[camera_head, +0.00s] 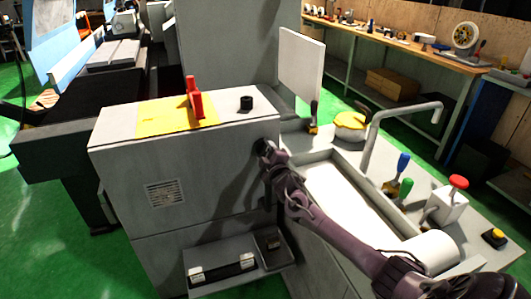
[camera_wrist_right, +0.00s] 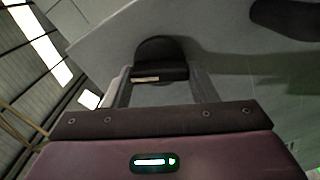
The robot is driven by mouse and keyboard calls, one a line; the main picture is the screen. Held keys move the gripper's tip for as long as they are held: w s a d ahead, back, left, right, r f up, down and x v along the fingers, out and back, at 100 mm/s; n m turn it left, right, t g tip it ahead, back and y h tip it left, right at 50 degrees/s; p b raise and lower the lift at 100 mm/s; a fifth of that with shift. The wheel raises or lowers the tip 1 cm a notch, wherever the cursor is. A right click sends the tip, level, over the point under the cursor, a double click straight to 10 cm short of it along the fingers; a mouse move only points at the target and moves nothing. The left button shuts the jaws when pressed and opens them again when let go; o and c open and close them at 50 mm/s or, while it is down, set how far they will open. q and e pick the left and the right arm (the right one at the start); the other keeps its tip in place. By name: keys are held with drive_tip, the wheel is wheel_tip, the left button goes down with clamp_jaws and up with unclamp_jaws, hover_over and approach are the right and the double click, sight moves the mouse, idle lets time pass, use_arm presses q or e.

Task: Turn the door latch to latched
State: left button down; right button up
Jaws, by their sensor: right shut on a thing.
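The door latch (camera_wrist_right: 160,52) is a dark piece with a rounded top and a pale strip on its lower part. It shows in the right wrist view against the grey cabinet face. My right gripper (camera_wrist_right: 162,88) is shut on it, with one finger on each side. In the head view my right gripper (camera_head: 266,150) is at the right part of the grey cabinet (camera_head: 135,205), near its upper front edge. There the gripper mostly hides the latch, so its turn angle is hard to tell. My left gripper is not in view.
On the cabinet top stand a red handle (camera_head: 194,98) on a yellow plate (camera_head: 162,114) and a black knob (camera_head: 246,103). A small shelf (camera_head: 232,279) juts out below.

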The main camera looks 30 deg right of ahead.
drive_tip(key=shift+f+n, duration=0.15)
drive_tip(key=shift+n, duration=2.15)
drive_tip(key=o, duration=1)
drive_tip(key=shift+c, duration=0.2)
drive_tip(key=v, duration=0.7)
drive_tip(key=shift+s, duration=0.4)
drive_tip(key=shift+a, duration=0.1)
